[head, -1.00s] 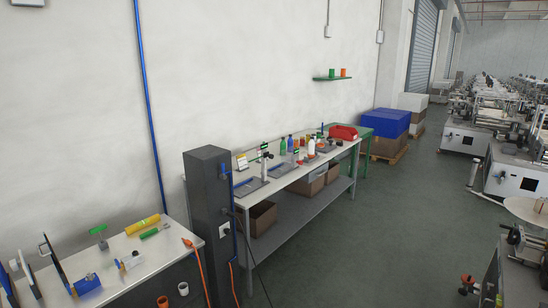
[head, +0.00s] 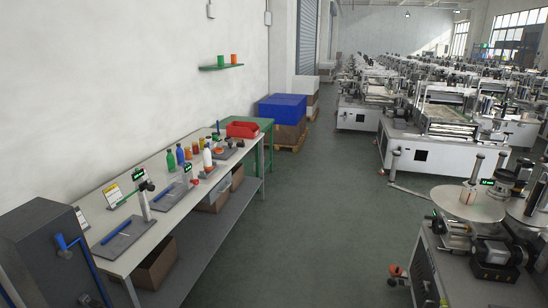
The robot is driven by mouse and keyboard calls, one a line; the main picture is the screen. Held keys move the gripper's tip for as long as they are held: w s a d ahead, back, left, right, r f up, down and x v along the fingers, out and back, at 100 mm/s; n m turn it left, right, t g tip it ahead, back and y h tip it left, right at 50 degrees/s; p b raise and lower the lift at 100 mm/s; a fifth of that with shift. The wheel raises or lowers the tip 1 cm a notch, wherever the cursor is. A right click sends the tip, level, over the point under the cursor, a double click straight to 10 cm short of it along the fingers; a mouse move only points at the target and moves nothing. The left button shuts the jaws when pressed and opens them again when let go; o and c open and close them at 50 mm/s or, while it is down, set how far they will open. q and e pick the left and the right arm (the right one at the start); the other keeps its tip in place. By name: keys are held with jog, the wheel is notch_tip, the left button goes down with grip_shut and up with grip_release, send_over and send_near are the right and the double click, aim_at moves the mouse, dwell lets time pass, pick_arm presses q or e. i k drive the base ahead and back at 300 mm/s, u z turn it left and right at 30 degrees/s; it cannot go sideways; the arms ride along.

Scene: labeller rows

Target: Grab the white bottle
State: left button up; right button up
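A white bottle (head: 207,159) stands upright among other bottles on the long workbench (head: 147,197) along the left wall. It is small and far off in the head view. Neither of my grippers shows in the head view.
Green (head: 171,161) and blue (head: 180,154) bottles stand near the white one. A red bin (head: 242,129) is at the bench's far end. A labelling machine (head: 468,204) stands at the right. The floor (head: 310,215) between is clear.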

aim_at(207, 155)
jog(key=z, duration=0.2)
jog(key=i, duration=2)
jog(key=u, duration=0.55)
jog(key=i, duration=2.05)
jog(key=u, duration=0.65)
